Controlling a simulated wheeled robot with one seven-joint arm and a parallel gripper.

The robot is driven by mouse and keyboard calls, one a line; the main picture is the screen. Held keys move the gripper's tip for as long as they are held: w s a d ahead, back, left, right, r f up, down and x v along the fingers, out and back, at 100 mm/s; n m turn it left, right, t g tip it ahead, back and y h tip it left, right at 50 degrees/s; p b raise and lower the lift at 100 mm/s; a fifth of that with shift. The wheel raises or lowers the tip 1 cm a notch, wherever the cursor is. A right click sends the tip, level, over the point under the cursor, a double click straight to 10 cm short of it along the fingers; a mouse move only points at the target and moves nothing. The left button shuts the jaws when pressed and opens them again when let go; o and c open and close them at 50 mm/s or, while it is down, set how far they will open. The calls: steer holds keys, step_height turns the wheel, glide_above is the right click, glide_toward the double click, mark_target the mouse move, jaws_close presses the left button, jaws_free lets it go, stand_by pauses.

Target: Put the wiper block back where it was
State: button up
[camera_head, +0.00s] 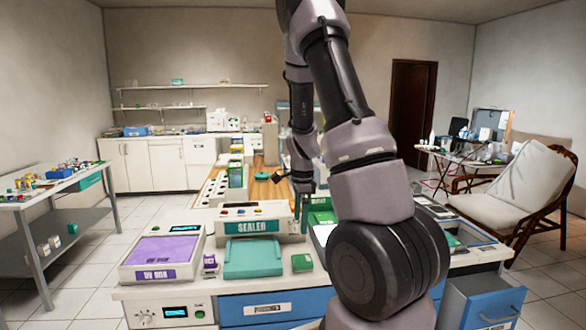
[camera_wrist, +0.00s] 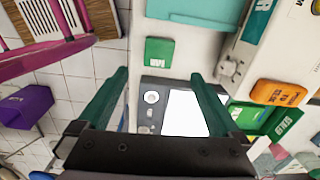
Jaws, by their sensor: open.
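I cannot tell for certain which thing is the wiper block, as the small labels are not legible. Candidates in the head view are a small purple block (camera_head: 210,263) beside the UV box and a flat green block (camera_head: 302,262) in front of the sealer. A grey device with a white panel (camera_wrist: 186,112) shows beyond the fingers.
The UV box (camera_head: 162,250) and sealer (camera_head: 252,226) stand on the near bench. A side table (camera_head: 45,192) is at left. A chair (camera_head: 520,185) and a folding table (camera_head: 470,158) are at right. A blue drawer (camera_head: 485,306) juts out at front right. Tiled floor is open at left.

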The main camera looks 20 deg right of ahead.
steer(key=s+a+r+n+t+y, duration=0.1)
steer(key=a+r+n, duration=0.1)
steer(key=r, duration=0.4)
steer(key=s+a+r+n+t, duration=0.1)
steer(key=s+a+r+n, duration=0.15)
steer(key=r, duration=0.35)
steer(key=s+a+r+n+t, duration=0.2)
steer(key=s+a+r+n, duration=0.2)
steer(key=s+r+n, duration=0.2)
steer(key=s+a+r+n+t, duration=0.2)
steer(key=s+a+r+n, duration=0.2)
steer(key=s+r, duration=0.6)
steer(key=shift+r+n+t+y, duration=0.35)
steer(key=shift+n+t+y, duration=0.05)
steer(key=shift+n, duration=0.65)
